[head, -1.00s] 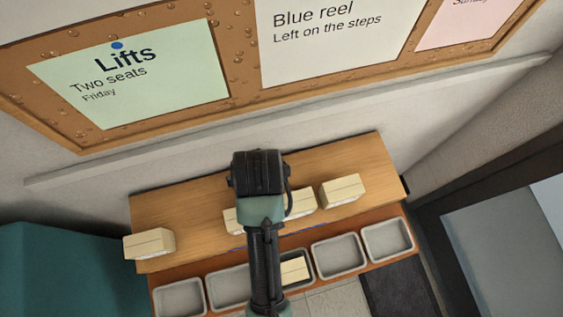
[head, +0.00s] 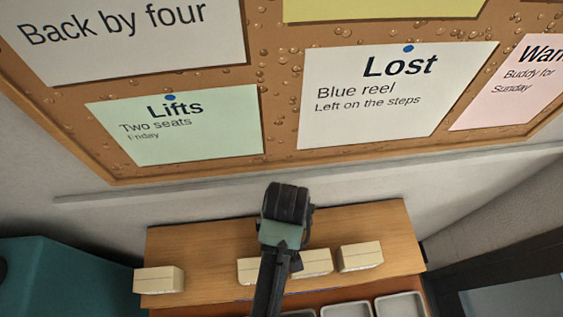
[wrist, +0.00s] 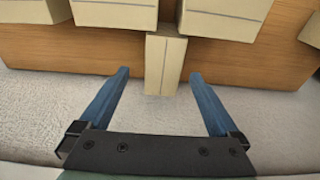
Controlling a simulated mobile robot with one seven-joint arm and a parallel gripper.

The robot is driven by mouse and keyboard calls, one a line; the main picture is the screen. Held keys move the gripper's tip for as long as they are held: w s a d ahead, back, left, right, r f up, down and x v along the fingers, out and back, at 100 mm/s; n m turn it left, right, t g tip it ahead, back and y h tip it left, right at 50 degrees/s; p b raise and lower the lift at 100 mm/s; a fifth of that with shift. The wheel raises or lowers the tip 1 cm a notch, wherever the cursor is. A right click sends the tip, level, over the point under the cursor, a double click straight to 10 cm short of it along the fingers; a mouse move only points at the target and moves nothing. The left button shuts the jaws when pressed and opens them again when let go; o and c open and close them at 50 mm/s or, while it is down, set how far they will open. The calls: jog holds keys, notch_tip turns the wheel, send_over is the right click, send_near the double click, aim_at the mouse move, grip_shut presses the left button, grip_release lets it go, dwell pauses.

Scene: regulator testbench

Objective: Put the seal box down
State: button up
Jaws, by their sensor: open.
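In the wrist view, my gripper (wrist: 159,76) is open, its two blue fingers spread wide. A small cream box (wrist: 165,65) is beyond and between the fingertips, with a gap on either side. Its lower end is over a pale grey surface (wrist: 225,115), in front of a wooden face (wrist: 80,50). I see no label on it, so I cannot tell from its look whether it is the seal box. In the head view, my arm hides the gripper and the area below it.
Several cream boxes stand along the wooden shelf (head: 215,235), including one at the left end (head: 158,280) and one at the right (head: 360,256). Grey bins (head: 400,306) show below the shelf. A teal block (head: 65,280) stands at left; a corkboard hangs above.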

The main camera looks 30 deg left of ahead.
jog(key=shift+a+f+p, duration=0.15)
jog(key=shift+f+p, duration=0.3)
jog(key=shift+f, duration=1)
jog(key=shift+a+f+p, duration=0.15)
jog(key=shift+f+p, duration=0.25)
jog(key=shift+f, duration=1.05)
jog(key=shift+f, duration=0.25)
jog(key=shift+c, duration=0.3)
grip_shut()
